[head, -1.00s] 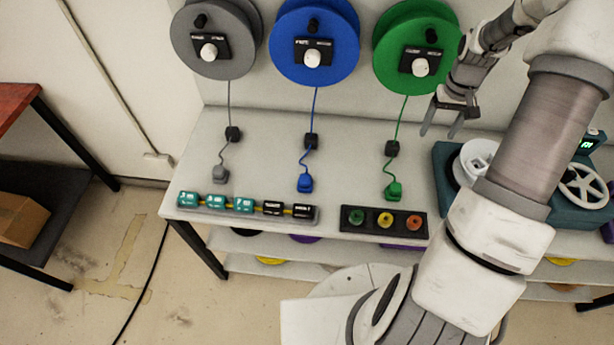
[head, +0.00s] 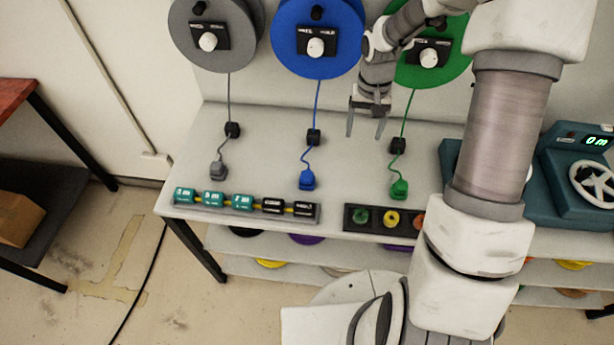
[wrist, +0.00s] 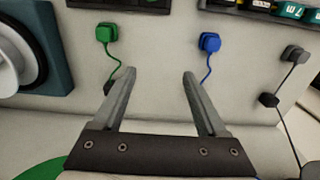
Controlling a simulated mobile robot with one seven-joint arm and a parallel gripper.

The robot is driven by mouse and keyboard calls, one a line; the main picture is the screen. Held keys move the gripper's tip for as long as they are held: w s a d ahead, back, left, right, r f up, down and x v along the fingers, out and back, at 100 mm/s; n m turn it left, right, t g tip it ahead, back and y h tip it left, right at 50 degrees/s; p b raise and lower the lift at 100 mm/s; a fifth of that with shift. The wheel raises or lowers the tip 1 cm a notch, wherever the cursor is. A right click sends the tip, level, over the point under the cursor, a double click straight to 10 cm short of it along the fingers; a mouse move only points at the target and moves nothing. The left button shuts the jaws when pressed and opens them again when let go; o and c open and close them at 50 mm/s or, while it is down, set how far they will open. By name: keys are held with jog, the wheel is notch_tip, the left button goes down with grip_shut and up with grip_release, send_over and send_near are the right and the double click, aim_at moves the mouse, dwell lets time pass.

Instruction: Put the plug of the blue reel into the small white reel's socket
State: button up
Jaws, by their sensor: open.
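The blue reel (head: 290,58) hangs on the back panel. Its cord runs down through a black block (head: 314,137) to the blue plug (head: 306,180), which lies on the white bench. In the wrist view the blue plug (wrist: 209,42) is ahead, a little right of centre. My gripper (head: 366,127) is open and empty, above the bench between the blue and green cords; its fingers also show in the wrist view (wrist: 159,75). In the head view my arm hides the small white reel. In the wrist view a white round part (wrist: 8,72) shows at the left edge, its socket not visible.
The green plug (head: 399,188) lies right of the blue plug, the grey plug (head: 218,170) left. A strip of labelled blocks (head: 243,202) and a tray of coloured spools (head: 352,222) line the front edge. A teal machine (head: 560,190) stands right. Bench around the blue plug is clear.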

jog(key=b, duration=0.6)
send_near(307, 175)
notch_tip(307, 175, down, 9)
jog(key=b, duration=0.9)
jog(key=shift+b, duration=0.35)
jog(key=shift+c, duration=0.2)
jog(key=c, duration=1.1)
notch_tip(307, 175, up, 23)
jog(key=p, duration=1.5)
